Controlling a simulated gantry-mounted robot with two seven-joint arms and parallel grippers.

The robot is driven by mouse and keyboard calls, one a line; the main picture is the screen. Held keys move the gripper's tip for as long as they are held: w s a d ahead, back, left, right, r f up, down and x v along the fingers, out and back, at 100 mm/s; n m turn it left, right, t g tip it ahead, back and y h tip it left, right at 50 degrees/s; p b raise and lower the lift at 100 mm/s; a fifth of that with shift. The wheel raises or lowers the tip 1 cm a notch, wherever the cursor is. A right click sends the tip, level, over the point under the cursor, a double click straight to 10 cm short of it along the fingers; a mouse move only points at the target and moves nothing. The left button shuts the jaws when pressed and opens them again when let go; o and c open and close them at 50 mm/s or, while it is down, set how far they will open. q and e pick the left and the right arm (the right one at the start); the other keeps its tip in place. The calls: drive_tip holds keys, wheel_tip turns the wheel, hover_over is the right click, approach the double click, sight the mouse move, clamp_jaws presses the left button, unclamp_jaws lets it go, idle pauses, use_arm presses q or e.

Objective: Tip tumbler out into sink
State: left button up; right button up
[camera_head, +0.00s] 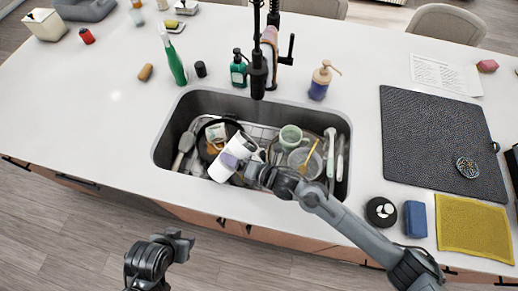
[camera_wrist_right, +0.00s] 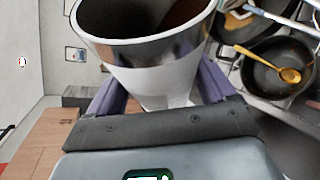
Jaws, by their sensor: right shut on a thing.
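The white tumbler (camera_head: 222,170) is held tilted over the left-middle part of the sink (camera_head: 240,104) in the head view. My right gripper (camera_head: 241,165) is shut around its side. In the right wrist view the tumbler (camera_wrist_right: 150,80) sits between the two purple-padded fingers (camera_wrist_right: 160,98). Its metal-rimmed mouth shows there, with a dark interior and a brown area inside; I cannot tell how much liquid it holds. My left gripper (camera_head: 182,241) hangs in front of the counter, away from the sink and holding nothing visible; its jaw opening is unclear.
The sink holds a dark pan (camera_head: 212,128), a green mug (camera_head: 291,137), a glass bowl (camera_head: 304,163) and utensils. The black faucet (camera_head: 258,75) stands behind. A green bottle (camera_head: 174,62) and soap dispensers line the back. A dark mat (camera_head: 430,130) lies right.

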idle(0.6)
drive_tip(key=shift+m+y, duration=0.3)
drive_tip(key=shift+m, duration=0.1)
idle(0.3)
idle(0.7)
drive_tip(key=shift+m, duration=0.4)
idle(0.4)
drive_tip(key=shift+f, duration=0.1)
idle(0.4)
drive_tip(key=shift+w+d+f+m+y+b, duration=0.2)
drive_tip(key=shift+f+m+y+b, duration=0.1)
drive_tip(key=shift+y+b, duration=0.15)
idle(0.4)
drive_tip(key=shift+w+d+f+b, duration=0.1)
drive_tip(key=shift+d+f+b, duration=0.1)
drive_tip(key=shift+f+b, duration=0.1)
idle(0.6)
drive_tip(key=shift+w+d+f+m, duration=0.1)
drive_tip(key=shift+d+f+m, duration=0.05)
drive_tip(key=shift+m, duration=0.25)
drive_tip(key=shift+w+d+f+b, duration=0.1)
drive_tip(key=shift+f+b, duration=0.05)
drive_tip(key=shift+b, duration=0.25)
idle(0.4)
